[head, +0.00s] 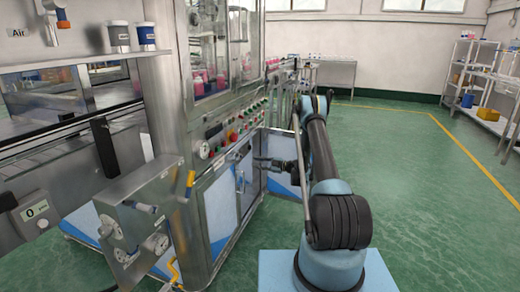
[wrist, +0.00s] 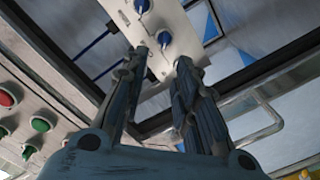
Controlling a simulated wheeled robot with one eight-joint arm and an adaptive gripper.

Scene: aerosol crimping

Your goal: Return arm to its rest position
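My arm (head: 318,150) reaches up from its blue base and then bends down and left toward the machine. My gripper (head: 260,162) is in front of the machine's lower blue and white doors, close to the open door panel. In the wrist view my gripper (wrist: 160,62) has its two fingers apart with nothing between them. I cannot tell from these views whether the gripper touches the machine.
The crimping machine (head: 222,140) with its button panel stands left of my arm. A metal control box (head: 140,215) juts out at the lower left. An open door panel (head: 280,160) is near my gripper. Green floor (head: 420,190) is clear on the right, before shelves (head: 475,85).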

